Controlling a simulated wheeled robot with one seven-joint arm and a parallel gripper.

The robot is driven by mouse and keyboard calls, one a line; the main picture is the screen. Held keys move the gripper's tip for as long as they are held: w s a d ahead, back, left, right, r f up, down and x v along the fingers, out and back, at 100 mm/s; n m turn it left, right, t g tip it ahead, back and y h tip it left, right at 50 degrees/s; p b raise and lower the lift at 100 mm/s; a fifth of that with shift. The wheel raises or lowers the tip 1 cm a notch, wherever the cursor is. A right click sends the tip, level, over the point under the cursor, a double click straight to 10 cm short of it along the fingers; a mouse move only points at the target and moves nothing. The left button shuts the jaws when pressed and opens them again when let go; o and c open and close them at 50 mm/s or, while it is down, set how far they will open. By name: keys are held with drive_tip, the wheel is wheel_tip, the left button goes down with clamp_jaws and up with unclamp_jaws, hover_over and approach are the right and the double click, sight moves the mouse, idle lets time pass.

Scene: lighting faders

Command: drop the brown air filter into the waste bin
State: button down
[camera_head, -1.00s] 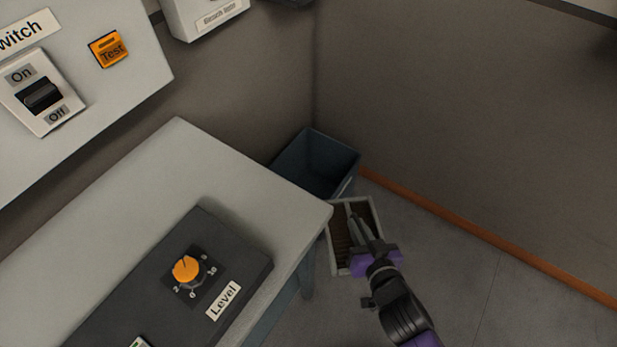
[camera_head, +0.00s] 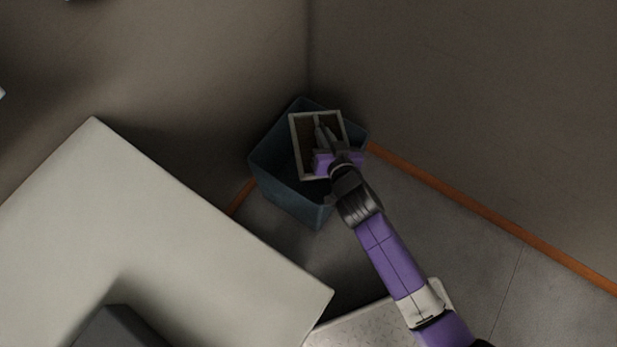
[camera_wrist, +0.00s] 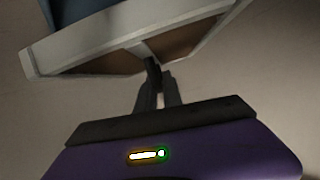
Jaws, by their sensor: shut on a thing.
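The brown air filter (camera_head: 306,137) has a pale frame and brown panels. In the head view it overlaps the mouth of the dark blue waste bin (camera_head: 283,189), which stands on the floor in the corner. My gripper (camera_head: 321,133) is shut on the filter and covers part of its middle. In the wrist view the fingers (camera_wrist: 157,82) grip the filter's middle bar, and the filter frame (camera_wrist: 110,33) spans the top of the picture, tilted. A blue surface behind it at top left looks like the bin. How high the filter is over the rim I cannot tell.
A pale table (camera_head: 150,230) fills the lower left, with a dark box (camera_head: 122,328) on it. Walls close in behind and right of the bin, with an orange skirting strip (camera_head: 470,212) on the right. Grey floor (camera_head: 440,235) is clear at right.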

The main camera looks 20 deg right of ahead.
drive_tip(key=w+f+b, duration=0.4)
drive_tip(key=f+b, duration=0.2)
drive_tip(key=f, duration=0.1)
drive_tip(key=w+d+f+h+b, duration=0.1)
drive_tip(key=w+f+b, duration=0.2)
drive_tip(key=f+b, duration=0.4)
drive_tip(key=shift+w+d+m, duration=0.15)
drive_tip(key=shift+w+m, duration=0.15)
drive_tip(key=shift+w, duration=0.05)
drive_tip(key=c, duration=1.4)
unclamp_jaws()
drive_tip(key=shift+f, duration=0.1)
drive_tip(key=p+v, duration=0.2)
drive_tip(key=v, duration=0.6)
